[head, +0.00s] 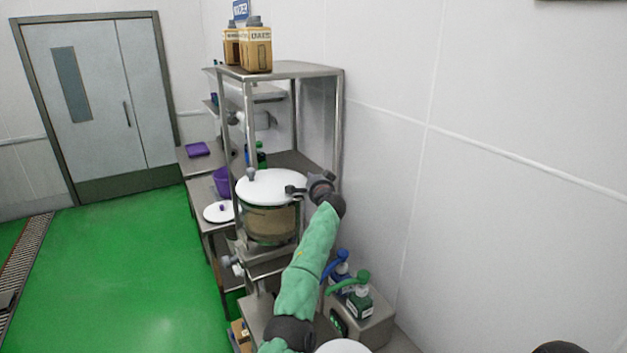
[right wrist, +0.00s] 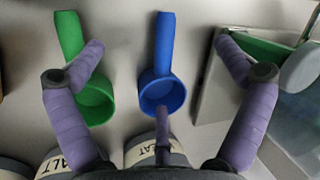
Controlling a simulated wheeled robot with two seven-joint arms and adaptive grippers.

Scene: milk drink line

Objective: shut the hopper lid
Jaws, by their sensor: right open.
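The hopper (head: 270,224) is a round see-through vessel with tan contents, on a steel stand in the head view. Its white round lid (head: 268,184) lies about flat over the top. I cannot tell whether it is fully seated. My left gripper (head: 291,190) is at the lid's right edge, at the end of the green-sleeved arm. Its fingers are too small to tell whether they are open or touch the lid. My right gripper (right wrist: 160,48) shows in the right wrist view with its purple fingers wide apart and nothing between the tips.
A blue scoop (right wrist: 163,92) and a green scoop (right wrist: 93,98) lie below my right gripper, beside labelled tubs (right wrist: 146,152). A steel rack (head: 300,70) bears jugs (head: 257,50). Another white lid (head: 214,214) lies left of the hopper. The green floor (head: 120,270) is clear.

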